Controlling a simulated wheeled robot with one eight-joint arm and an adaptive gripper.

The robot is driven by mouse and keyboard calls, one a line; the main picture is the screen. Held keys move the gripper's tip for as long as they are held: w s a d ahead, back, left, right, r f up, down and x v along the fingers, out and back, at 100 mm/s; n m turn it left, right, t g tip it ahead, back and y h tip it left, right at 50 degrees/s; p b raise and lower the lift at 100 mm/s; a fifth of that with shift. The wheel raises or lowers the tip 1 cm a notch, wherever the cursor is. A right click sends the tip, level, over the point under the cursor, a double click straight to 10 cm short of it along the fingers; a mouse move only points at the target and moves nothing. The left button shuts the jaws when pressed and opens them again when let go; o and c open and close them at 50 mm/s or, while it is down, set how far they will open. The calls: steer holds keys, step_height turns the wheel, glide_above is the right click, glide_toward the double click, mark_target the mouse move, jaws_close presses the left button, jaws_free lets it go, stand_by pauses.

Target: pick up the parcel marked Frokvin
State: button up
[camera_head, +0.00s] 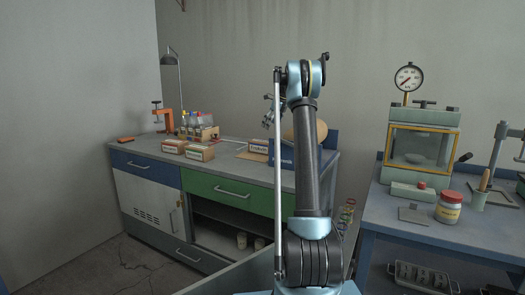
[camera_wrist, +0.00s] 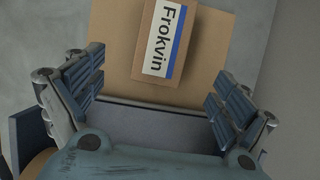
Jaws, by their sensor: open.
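The parcel marked Frokvin (camera_wrist: 150,62) is a small brown box with a white label and a blue stripe. In the wrist view it lies at the top centre on a larger tan surface (camera_wrist: 112,40). My gripper (camera_wrist: 155,88) is open, its two fingers spread to the left and right below the parcel in the picture, with nothing between them. In the head view my gripper (camera_head: 268,118) hangs above the bench's right part, partly hidden by my arm. A parcel (camera_head: 258,147) sits below it there; its label is too small to read surely.
Two similar parcels, one at the back (camera_head: 174,146) and one in front (camera_head: 200,153), lie further left on the bench (camera_head: 228,170). Bottles in a rack (camera_head: 203,130) stand behind them. A blue box (camera_head: 281,156) and a round tan object (camera_head: 317,131) are beside my arm.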

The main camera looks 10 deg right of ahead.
mark_target(263, 141)
steer(key=x, duration=0.8)
steer(key=shift+w+f, duration=0.1)
steer(key=shift+f, duration=0.05)
steer(key=shift+w+x, duration=0.15)
steer(key=shift+x, duration=1.2)
steer(key=shift+w+x, duration=0.15)
steer(key=shift+x, duration=1.15)
steer(key=shift+a, duration=0.1)
steer(key=c, duration=1.5)
